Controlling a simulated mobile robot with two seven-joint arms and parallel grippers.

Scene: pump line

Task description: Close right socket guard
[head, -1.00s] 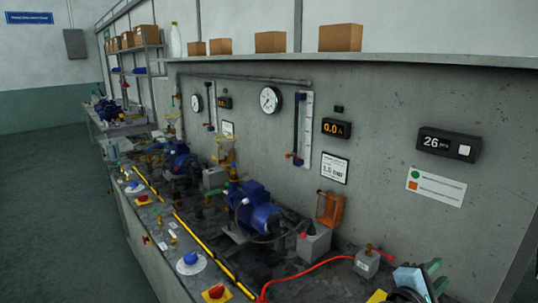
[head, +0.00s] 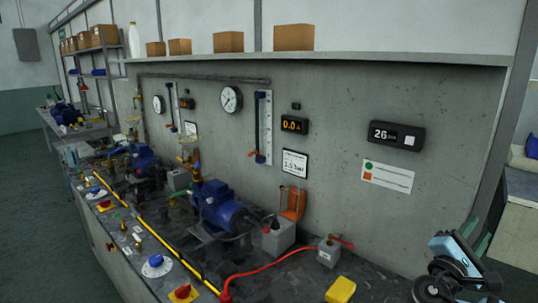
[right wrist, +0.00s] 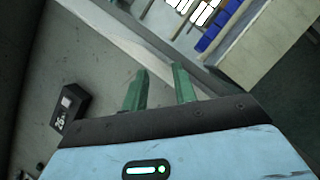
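My left gripper is not in view.
A smaller grey box (head: 328,252) and a yellow block (head: 340,290) lie between the guard and my gripper. A red hose (head: 262,272) runs along the bench. A blue pump (head: 220,207) stands left. A display reading 26 (head: 397,136) is on the wall.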

